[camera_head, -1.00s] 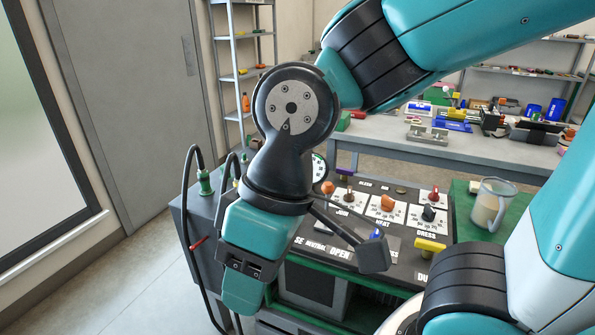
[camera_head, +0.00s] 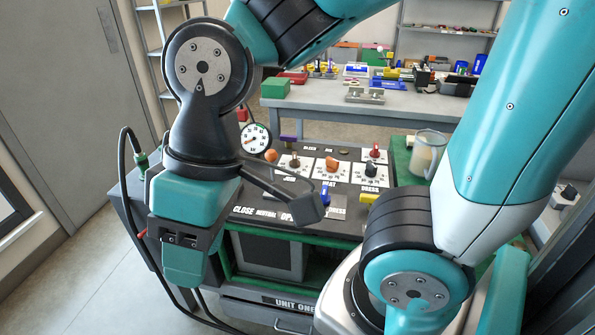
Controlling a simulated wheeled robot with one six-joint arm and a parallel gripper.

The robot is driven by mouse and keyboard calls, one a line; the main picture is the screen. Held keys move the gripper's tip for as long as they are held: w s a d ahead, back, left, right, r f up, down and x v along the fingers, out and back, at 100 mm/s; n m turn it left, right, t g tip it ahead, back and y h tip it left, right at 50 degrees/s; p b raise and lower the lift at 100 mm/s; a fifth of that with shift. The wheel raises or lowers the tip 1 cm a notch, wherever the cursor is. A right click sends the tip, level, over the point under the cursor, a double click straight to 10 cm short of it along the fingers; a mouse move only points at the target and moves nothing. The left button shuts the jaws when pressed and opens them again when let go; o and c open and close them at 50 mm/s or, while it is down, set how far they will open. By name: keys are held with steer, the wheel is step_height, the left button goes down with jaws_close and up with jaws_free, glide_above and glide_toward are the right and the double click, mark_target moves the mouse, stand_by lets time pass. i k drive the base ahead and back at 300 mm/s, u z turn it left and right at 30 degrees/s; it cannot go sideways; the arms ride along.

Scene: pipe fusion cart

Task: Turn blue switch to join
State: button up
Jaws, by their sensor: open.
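The blue switch (camera_head: 325,192) stands on the cart's dark sloping panel, right beside the lettering that starts "CLOSE NEUTRAL". Its lower part and part of the lettering are hidden behind a dark block on my arm's end. My gripper (camera_head: 307,208) shows only in part, as this dark angular end on a thin dark bar. It is mostly behind my teal and black wrist. It is open, and nothing is seen held in it. In the picture it overlaps the panel just in front of the switch; I cannot tell whether they touch.
A yellow handle (camera_head: 369,198) is to the right. A gauge (camera_head: 256,139) and a clear jug (camera_head: 427,153) flank the panel. Cables hang left.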

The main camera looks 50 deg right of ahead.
mark_target(325, 198)
steer(key=z, duration=0.5)
steer(key=k, duration=0.45)
steer(key=z, duration=0.6)
steer(key=i, duration=0.5)
steer(key=u, duration=0.85)
steer(key=k, duration=0.65)
steer(key=z, duration=0.65)
steer(key=i, duration=0.55)
